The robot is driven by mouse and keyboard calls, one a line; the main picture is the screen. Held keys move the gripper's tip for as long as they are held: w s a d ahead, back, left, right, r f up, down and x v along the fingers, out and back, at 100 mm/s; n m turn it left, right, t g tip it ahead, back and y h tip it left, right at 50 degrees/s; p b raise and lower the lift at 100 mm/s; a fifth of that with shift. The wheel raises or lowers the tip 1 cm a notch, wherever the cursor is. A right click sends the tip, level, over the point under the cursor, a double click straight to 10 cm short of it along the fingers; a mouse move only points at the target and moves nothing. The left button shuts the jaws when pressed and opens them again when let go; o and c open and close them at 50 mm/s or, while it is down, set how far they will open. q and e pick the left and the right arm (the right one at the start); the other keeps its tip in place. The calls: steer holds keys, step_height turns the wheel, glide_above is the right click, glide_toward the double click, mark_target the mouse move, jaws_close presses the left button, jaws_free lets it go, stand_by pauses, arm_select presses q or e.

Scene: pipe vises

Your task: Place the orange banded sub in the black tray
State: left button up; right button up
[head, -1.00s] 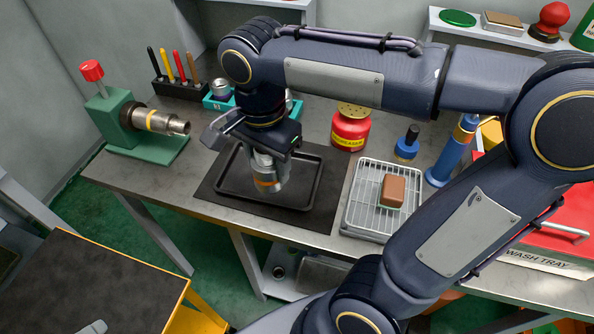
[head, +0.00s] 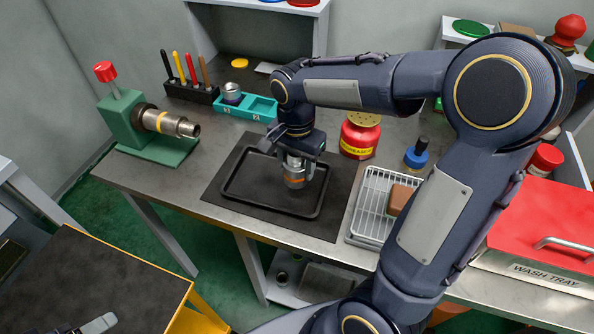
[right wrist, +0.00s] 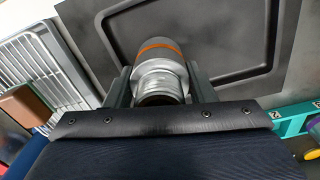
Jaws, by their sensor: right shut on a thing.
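The orange banded sub (head: 294,181) is a grey metal cylinder with an orange band, held roughly upright within the outline of the black tray (head: 265,207), toward its back right. My right gripper (head: 296,163) is shut on it from above. The right wrist view shows the sub (right wrist: 158,52) between the two fingers, with the black tray (right wrist: 255,25) behind it. I cannot tell whether its lower end touches the tray floor. A grey piece at the bottom left of the head view looks like my left gripper (head: 97,325); its jaws are not clear.
The tray lies on a dark mat (head: 222,197). A green vise (head: 124,118) holds a yellow-banded sub (head: 168,122) at left. A teal holder (head: 246,108) and red degreaser can (head: 360,136) stand behind. A wire rack (head: 371,205) with a brown block (head: 399,199) is at right.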

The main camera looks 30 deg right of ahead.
mark_target(297, 174)
steer(key=shift+w+d+f, duration=0.15)
steer(key=shift+w+f, duration=0.05)
steer(key=shift+f, duration=0.05)
steer(key=f, duration=0.2)
steer(key=shift+w+d+f, duration=0.15)
steer(key=shift+w+f, duration=0.05)
steer(key=shift+f, duration=0.55)
steer(key=shift+f, duration=0.1)
steer(key=shift+f+b, duration=0.15)
steer(key=shift+b, duration=0.15)
steer(key=o, duration=1.2)
steer(key=shift+c, duration=0.2)
